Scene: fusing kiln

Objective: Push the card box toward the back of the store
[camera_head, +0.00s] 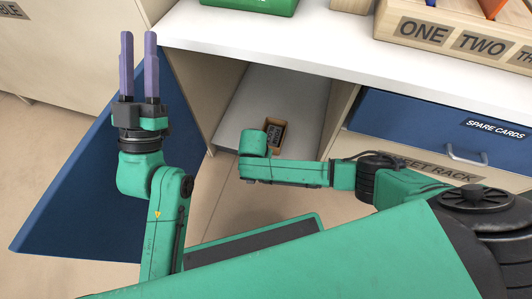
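The card box (283,127) is a small box with a wooden rim and a dark labelled face. It sits on the pale floor of the open store (294,96) under the white counter, partly hidden behind my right arm. My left gripper (138,36) is upright in front of the blue door, left of the store. Its two purple fingers are apart with nothing between them. My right arm comes in from the right and crosses in front of the store's opening. Its green joint is just left of the box in the picture. The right gripper's fingers do not show.
The blue door (65,190) stands open at the left. A blue SPARE CARDS drawer (425,130) with a handle is at the right. On the white counter (290,38) are a green container (250,4) and a wooden sorter (450,30) marked ONE and TWO.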

